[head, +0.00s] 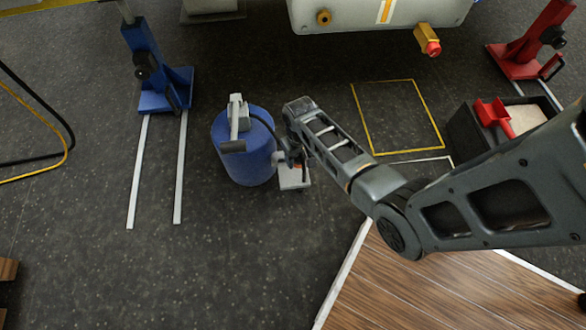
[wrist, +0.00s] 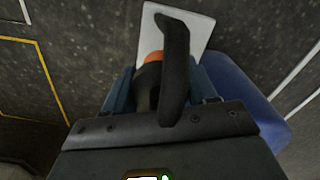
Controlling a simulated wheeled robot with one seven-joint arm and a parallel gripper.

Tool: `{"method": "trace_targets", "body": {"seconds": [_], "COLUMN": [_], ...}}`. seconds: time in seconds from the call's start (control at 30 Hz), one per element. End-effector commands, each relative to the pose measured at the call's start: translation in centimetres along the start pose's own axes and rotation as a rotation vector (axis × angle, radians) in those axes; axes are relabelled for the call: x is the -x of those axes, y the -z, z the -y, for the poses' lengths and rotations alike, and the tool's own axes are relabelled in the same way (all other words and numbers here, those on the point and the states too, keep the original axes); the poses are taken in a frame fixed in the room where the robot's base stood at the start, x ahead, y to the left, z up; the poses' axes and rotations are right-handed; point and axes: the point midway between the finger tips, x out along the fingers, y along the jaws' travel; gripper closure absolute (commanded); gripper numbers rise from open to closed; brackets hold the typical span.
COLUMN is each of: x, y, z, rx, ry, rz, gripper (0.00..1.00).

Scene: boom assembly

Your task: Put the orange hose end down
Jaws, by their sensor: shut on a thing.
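The orange hose end (wrist: 153,57) is between the blue fingers of my gripper (wrist: 161,82) in the wrist view. Its black hose (wrist: 176,60) bends up across the view and hides part of the grip. My gripper is shut on it. In the head view, only a small orange bit of the hose end (head: 297,167) shows below my wrist. A pale plate or small stand (head: 293,181) lies directly beyond it; it also shows in the wrist view (wrist: 198,27). I cannot tell whether the hose end touches it.
A blue drum (head: 244,166) with a grey pump (head: 237,120) stands close beside my gripper. A blue jack stand (head: 150,70) is at back left, a red one (head: 530,50) at back right. A yellow-outlined floor square (head: 398,115) is empty. A dark bin (head: 472,140) stands right.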

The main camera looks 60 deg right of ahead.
Motion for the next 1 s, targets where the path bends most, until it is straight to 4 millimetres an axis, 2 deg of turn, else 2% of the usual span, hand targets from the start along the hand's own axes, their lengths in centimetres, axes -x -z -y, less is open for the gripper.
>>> {"method": "trace_targets", "body": {"seconds": [0.03,0.2,0.33,0.53,0.93,0.97,1.0], "x": [-0.7,-1.1,-2.2,-5.0,-5.3,-5.3,-5.2], "y": [0.3,0.5,0.5,0.4,0.5,0.5,0.5], "z": [0.7,1.7,1.8,1.7,1.8,1.8,1.7], "rx": [0.003,0.000,0.000,0.000,0.000,0.000,0.000], "ry": [0.000,0.000,0.000,0.000,0.000,0.000,0.000], "rz": [-0.001,-0.002,-0.002,-0.001,-0.002,-0.002,-0.002], "gripper": [0.99,0.99,0.99,0.99,0.99,0.41,0.38]}}
